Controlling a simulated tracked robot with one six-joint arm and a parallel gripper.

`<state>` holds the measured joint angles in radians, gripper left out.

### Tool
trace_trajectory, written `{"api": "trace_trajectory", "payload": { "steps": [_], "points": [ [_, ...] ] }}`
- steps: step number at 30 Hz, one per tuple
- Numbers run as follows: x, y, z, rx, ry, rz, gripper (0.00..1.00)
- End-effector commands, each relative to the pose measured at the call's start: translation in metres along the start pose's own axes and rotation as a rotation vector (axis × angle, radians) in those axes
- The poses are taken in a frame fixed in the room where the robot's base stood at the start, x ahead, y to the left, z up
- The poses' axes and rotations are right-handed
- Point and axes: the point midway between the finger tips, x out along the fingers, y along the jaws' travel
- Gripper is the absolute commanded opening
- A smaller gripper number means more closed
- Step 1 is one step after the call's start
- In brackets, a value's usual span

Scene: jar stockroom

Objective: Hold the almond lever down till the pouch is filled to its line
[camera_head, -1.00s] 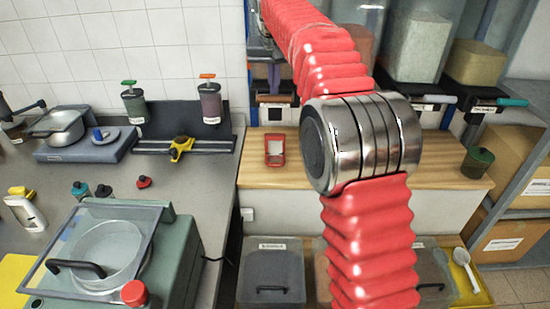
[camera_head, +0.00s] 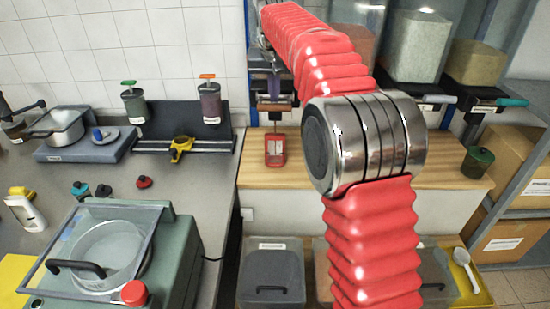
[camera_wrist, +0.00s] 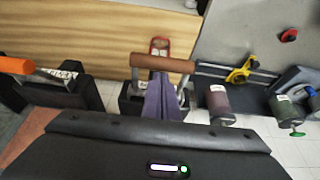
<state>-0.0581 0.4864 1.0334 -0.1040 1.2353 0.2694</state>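A lever with a brown bar handle (camera_head: 274,104) sits on the dispenser front, and it also shows in the wrist view (camera_wrist: 162,63). I cannot read a label that names it almond. My gripper (camera_wrist: 161,82) has purple fingers close together with nothing visible between them, and their tips are at the brown bar. In the head view the gripper is small and partly hidden by the dispenser. A red-framed pouch (camera_head: 275,150) stands on the wooden counter below the lever; it also shows in the wrist view (camera_wrist: 158,45). Its window looks reddish brown; its line is too small to make out.
Another dispenser has an orange lever (camera_wrist: 16,65) beside the brown one; a teal lever (camera_head: 512,102) is at the far right. Clear bins stand above. My red arm blocks the middle.

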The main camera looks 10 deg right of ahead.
Motion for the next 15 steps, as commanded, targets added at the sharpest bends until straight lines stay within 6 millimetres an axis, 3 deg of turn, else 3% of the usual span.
{"api": "trace_trajectory", "payload": {
  "steps": [15],
  "points": [
    [0.014, 0.000, 0.006, 0.000, -0.002, 0.000, 0.00]
  ]
}}
